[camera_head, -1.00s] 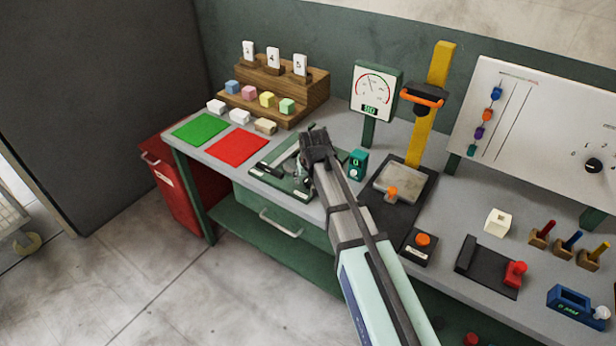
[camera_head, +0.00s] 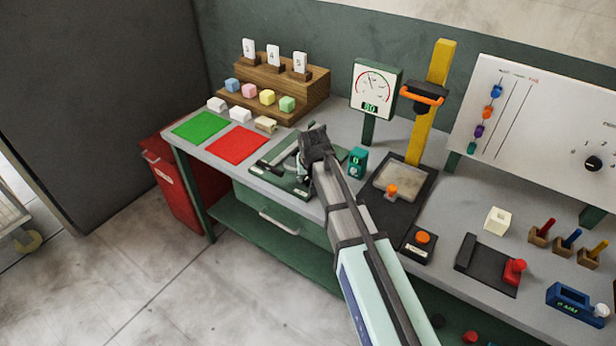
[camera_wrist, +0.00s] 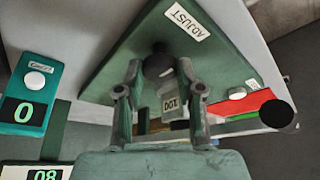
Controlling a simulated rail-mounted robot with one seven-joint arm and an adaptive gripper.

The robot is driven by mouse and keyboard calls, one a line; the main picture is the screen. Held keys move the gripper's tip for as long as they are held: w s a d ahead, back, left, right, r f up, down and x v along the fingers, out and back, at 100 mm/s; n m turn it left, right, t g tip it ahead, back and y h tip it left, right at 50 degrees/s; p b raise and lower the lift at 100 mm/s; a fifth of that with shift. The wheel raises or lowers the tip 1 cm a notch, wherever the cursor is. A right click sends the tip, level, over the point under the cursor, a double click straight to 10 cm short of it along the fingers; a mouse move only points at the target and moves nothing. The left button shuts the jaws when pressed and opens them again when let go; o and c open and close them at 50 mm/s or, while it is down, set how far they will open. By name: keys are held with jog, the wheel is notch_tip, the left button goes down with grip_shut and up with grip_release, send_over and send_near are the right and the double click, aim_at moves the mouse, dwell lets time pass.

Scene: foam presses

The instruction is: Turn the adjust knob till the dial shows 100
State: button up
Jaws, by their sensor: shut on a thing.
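The green press base (camera_head: 268,172) stands near the front left of the bench. My gripper (camera_wrist: 160,72) is over it, with its fingers shut on the dark round adjust knob (camera_wrist: 158,62) beside the "ADJUST" label (camera_wrist: 187,22). In the head view my gripper (camera_head: 308,160) hides the knob. The dial (camera_head: 376,88) stands behind on a green post, and its digital display (camera_head: 370,108) appears to read 80. The same display shows upside down in the wrist view (camera_wrist: 45,174).
A small teal counter (camera_head: 357,163) showing 0 stands just right of my gripper. A black ball (camera_wrist: 278,114) is near the press base. Green (camera_head: 200,128) and red (camera_head: 237,146) mats lie to the left. A yellow-post press (camera_head: 436,65) stands to the right.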

jog(key=shift+f, duration=0.1)
jog(key=m+h+b, duration=0.1)
jog(key=m, duration=0.1)
jog(key=m+b, duration=0.1)
jog(key=m, duration=0.1)
jog(key=shift+a+m+h, duration=0.15)
jog(key=shift+m+h, duration=0.15)
jog(key=shift+h, duration=0.1)
jog(key=shift+m+h+b, duration=0.45)
jog(key=shift+m+h, duration=0.05)
jog(key=shift+m, duration=0.9)
jog(key=o, duration=1.1)
jog(key=shift+o, duration=0.2)
